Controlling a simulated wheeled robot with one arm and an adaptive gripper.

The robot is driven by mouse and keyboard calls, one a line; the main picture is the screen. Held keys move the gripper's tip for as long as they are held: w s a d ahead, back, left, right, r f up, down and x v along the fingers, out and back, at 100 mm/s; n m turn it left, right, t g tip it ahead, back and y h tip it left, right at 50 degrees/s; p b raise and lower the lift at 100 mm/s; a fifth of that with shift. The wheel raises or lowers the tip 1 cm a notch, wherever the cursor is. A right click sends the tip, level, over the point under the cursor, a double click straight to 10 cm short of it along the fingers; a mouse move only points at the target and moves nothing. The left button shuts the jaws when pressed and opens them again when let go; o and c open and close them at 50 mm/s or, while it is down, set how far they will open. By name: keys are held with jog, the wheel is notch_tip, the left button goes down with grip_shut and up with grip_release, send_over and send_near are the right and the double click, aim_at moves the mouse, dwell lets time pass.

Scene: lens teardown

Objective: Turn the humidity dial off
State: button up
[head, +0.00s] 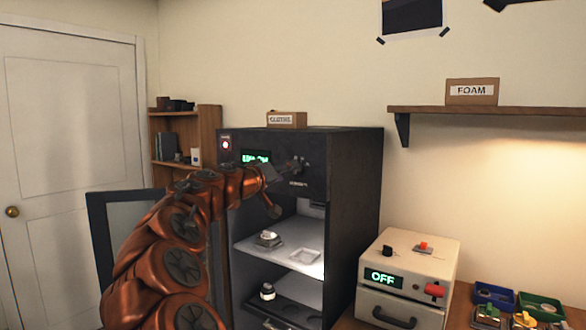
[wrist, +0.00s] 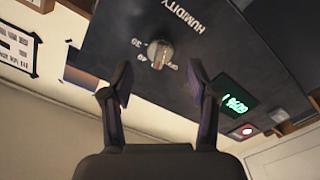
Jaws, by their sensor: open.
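The humidity dial (wrist: 158,53) is a round grey knob with a reddish mark, on the dark cabinet's front panel under an upside-down HUMIDITY label in the wrist view. Numbers are printed around it, and I cannot read its exact setting. My gripper (wrist: 160,82) is open and empty, with its fingers on either side of the dial's line and short of it. In the head view my gripper (head: 284,190) is at the upper front of the dry cabinet (head: 350,190), near the dial (head: 299,165).
The cabinet's door (head: 115,240) stands open at the left, with lens parts on shelves inside. A white box (head: 425,265) showing OFF stands at the right, near coloured trays (head: 495,295).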

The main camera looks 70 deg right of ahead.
jog(key=shift+p+x, duration=0.6)
jog(key=shift+x, duration=1.6)
jog(key=shift+f, duration=0.1)
grip_shut()
